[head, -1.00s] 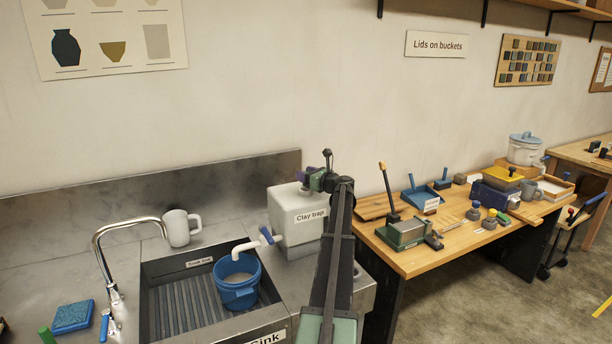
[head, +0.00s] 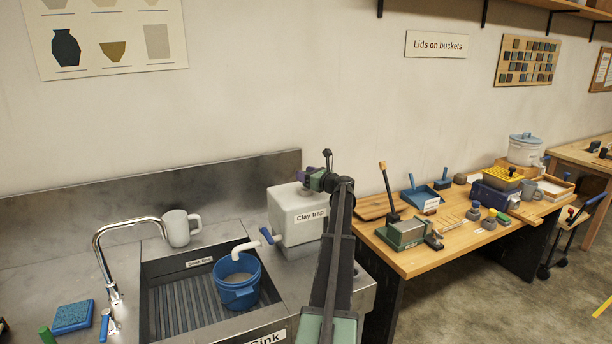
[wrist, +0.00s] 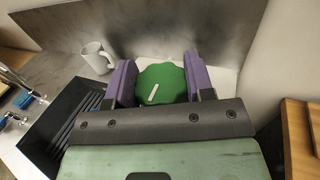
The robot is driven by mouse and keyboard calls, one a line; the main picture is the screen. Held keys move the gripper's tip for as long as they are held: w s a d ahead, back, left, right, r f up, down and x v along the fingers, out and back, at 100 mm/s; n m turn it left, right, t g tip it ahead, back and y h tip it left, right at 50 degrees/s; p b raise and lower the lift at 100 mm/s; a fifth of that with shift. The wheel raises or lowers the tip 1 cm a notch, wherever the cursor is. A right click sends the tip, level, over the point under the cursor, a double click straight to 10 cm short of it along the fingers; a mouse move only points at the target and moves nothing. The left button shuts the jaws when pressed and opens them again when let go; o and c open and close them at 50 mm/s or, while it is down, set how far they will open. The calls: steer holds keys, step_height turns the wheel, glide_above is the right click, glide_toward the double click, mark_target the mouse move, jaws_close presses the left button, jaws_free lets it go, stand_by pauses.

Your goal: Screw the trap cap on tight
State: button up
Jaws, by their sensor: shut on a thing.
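The clay trap (head: 292,214) is a white box with a label, standing on the metal counter to the right of the sink. In the wrist view, the green trap cap (wrist: 161,84) has a scalloped edge and a short white mark. The mark slants, with its lower end toward the left. My gripper (wrist: 160,80) has its purple fingers shut on the cap's two sides. In the head view, my gripper (head: 319,181) is at the trap's top. My arm hides part of the trap there, and the cap's seating cannot be seen.
Left of the trap, a white spout (head: 243,248) and a blue handle (head: 271,237) are near a blue bucket (head: 238,290) in the sink. A mug (head: 180,229) stands behind the sink. A wooden bench (head: 420,262) with several tools is to the right.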

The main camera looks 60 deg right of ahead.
stand_by(0.4)
step_height(320, 180, up, 6)
steer(key=p, duration=0.6)
steer(key=shift+r, duration=0.1)
step_height(320, 180, down, 6)
steer(key=b, duration=0.6)
steer(key=shift+f, duration=0.2)
steer(key=shift+f+b, duration=1.4)
steer(key=shift+b, duration=0.1)
stand_by(0.9)
steer(key=o, duration=1.4)
steer(key=shift+o, duration=0.2)
